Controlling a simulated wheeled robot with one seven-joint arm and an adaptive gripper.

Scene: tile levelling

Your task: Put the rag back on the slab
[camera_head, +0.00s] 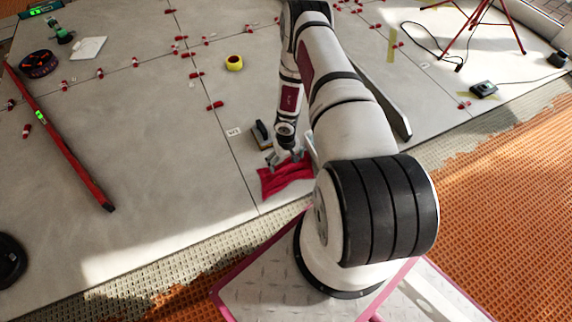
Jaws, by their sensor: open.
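A crumpled red rag (286,180) lies on the grey slab (150,190), close to the slab's front edge and just left of my arm. Part of the rag is hidden behind my arm. My gripper (284,160) is open and low over the rag's upper edge. Whether its fingers touch the cloth is too small to tell.
A dark block-like tool (262,134) lies just behind the rag. A long red spirit level (70,150) lies at the left. A red tripod (483,22) stands at the back right.

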